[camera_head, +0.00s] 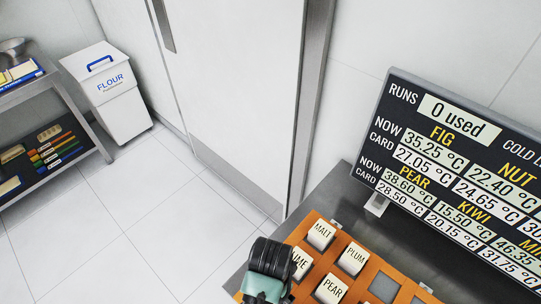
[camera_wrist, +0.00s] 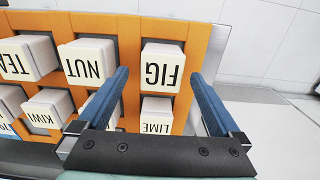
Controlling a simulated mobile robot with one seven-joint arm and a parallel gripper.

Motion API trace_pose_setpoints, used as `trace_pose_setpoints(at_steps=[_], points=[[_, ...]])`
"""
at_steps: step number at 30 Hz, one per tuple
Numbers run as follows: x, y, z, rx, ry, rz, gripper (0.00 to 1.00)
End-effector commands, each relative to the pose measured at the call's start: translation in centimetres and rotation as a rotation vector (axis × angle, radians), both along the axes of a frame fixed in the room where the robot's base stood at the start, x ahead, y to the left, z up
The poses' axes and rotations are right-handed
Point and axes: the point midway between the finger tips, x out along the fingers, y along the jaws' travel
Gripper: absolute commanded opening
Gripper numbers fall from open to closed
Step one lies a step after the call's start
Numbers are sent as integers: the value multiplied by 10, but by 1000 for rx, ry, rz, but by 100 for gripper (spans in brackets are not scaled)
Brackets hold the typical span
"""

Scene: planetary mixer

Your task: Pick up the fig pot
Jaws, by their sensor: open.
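The fig pot (camera_wrist: 162,68) is a white square block with FIG on its top, upside down in the wrist view. It sits in a cell of the orange rack (camera_wrist: 208,38), near the rack's end. My gripper (camera_wrist: 160,76) is open, with its two blue fingers apart and nothing between them that I can see held. In the picture, the fingertips lie to either side of the fig pot's near part; whether they are down at its height I cannot tell. In the head view, the fig pot does not show, and my wrist covers that corner of the rack.
The lime pot (camera_wrist: 156,115) and nut pot (camera_wrist: 87,62) are close neighbours. Malt (camera_head: 320,234), plum (camera_head: 353,259) and pear (camera_head: 331,290) pots share the rack, beside an empty cell (camera_head: 384,287). A temperature board (camera_head: 455,170) stands behind. A flour bin (camera_head: 112,95) is far left.

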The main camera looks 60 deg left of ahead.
Motion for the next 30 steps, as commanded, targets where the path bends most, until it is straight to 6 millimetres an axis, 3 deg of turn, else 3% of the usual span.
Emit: trace_pose_setpoints(at_steps=[10, 20, 30], points=[[0, 2, -41, -2, 3, 0, 100], [0, 2, -47, 0, 1, -1, 98], [0, 2, -46, 0, 1, 0, 37]])
